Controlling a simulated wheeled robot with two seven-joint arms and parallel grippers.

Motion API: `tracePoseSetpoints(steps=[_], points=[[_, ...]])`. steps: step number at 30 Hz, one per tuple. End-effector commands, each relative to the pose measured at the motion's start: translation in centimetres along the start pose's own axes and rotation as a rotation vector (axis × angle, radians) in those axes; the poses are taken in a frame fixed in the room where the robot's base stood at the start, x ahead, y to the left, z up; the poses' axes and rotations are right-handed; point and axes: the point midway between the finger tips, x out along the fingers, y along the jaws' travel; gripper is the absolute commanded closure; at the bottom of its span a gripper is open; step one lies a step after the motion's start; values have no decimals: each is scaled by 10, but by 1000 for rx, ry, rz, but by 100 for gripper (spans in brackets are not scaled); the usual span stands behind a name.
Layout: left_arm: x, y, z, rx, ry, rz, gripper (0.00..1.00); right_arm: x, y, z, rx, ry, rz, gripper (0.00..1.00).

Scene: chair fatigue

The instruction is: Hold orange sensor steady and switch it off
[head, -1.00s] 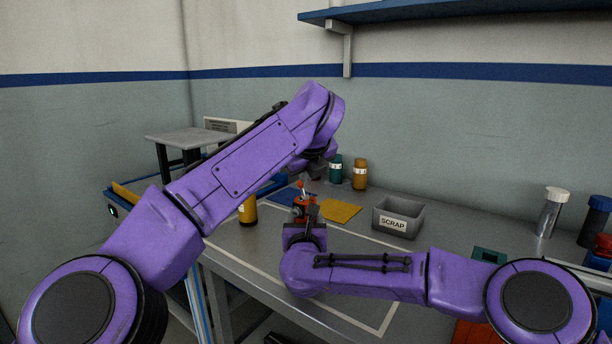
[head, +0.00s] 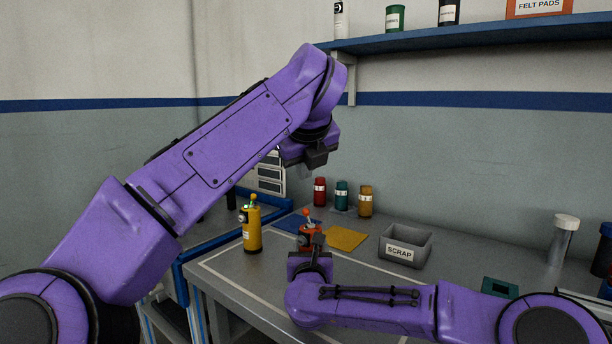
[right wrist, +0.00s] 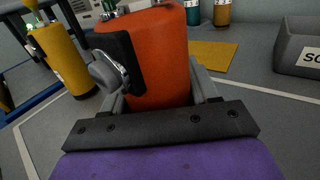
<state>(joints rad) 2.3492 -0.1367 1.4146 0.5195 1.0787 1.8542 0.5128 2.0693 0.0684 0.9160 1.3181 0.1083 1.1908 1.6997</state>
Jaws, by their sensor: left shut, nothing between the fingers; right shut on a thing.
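The orange sensor (head: 309,233) stands upright on the grey bench, with a small orange-tipped lever on top. My right gripper (head: 309,255) is shut around its lower body from the near side. The right wrist view shows the orange cylinder (right wrist: 155,55) between the fingers, with a black block and round metal piece on its left side; its top is cut off there. My left gripper (head: 309,168) is shut and empty, pointing down, in the air above the sensor and apart from it.
A grey SCRAP bin (head: 406,246) stands to the right. Red, teal and amber bottles stand at the back.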

Motion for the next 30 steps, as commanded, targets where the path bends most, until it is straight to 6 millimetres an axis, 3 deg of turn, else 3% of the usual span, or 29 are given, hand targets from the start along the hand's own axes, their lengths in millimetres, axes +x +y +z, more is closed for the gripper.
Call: tracePoseSetpoints(steps=[8, 9, 11, 22, 26, 30], points=[[0, 0, 0, 0, 0, 0, 100, 0, 0, 0, 0, -1, 0, 75], [0, 0, 0, 0, 0, 0, 100, 0, 0, 0, 0, -1, 0, 28], [0, 0, 0, 0, 0, 0, 100, 0, 0, 0, 0, -1, 0, 11], [0, 0, 0, 0, 0, 0, 100, -8, 1, 1, -1, -1, 1, 11], [0, 0, 0, 0, 0, 0, 100, -33, 0, 1, -1, 0, 3, 11], [0, 0, 0, 0, 0, 0, 100, -72, 0, 1, -2, -1, 4, 11]])
